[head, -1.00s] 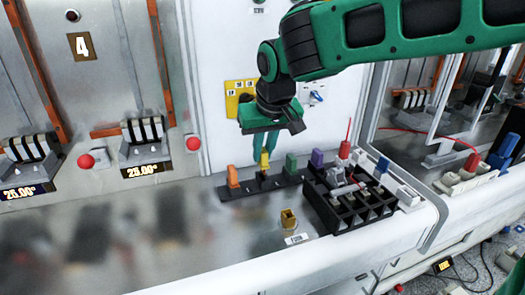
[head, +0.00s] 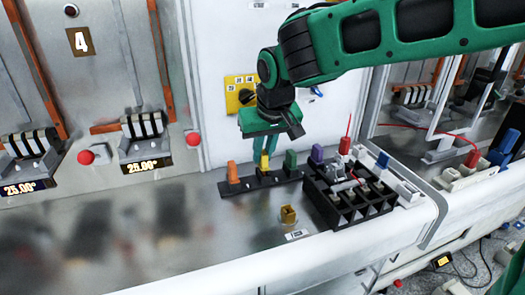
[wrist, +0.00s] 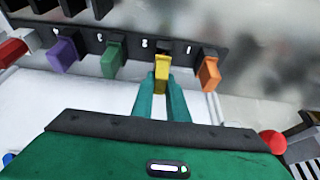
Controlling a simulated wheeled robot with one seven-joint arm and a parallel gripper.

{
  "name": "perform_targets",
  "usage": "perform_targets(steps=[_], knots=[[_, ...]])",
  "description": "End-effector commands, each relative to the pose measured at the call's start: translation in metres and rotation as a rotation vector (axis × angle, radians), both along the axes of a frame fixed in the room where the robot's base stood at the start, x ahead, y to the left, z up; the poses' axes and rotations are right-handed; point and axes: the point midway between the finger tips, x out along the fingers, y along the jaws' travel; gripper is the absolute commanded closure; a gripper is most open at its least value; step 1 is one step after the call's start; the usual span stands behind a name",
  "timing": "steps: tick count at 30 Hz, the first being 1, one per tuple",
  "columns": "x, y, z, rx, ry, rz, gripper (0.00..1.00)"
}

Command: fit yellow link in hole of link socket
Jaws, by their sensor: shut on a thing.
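The yellow link (head: 264,163) stands upright at the black rack, between an orange link and a green link. My gripper (head: 266,149) comes down from above and is shut on its upper part. In the wrist view the yellow link (wrist: 162,73) shows between my two green fingertips (wrist: 162,88). Its lower end is at the rack's slot; I cannot tell whether it is still seated there.
The black rack (head: 240,189) also holds the orange link (head: 233,172) and green link (head: 290,160). A purple link (head: 316,154) and a black compartment tray (head: 345,215) stand to the right. The bench left of the socket is clear.

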Motion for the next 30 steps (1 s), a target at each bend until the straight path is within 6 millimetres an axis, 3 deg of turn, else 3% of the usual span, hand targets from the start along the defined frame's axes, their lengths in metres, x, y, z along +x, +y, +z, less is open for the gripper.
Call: perform_targets(steps=[24, 25, 27, 30], knots=[[0.0, 0.0, -0.017, 0.0, 0.0, 0.0, 1.0], [0.0, 0.0, -0.017, 0.0, 0.0, 0.0, 0.79], [0.0, 0.0, -0.017, 0.0, 0.0, 0.0, 0.65], [0.0, 0.0, -0.017, 0.0, 0.0, 0.0, 0.65]])
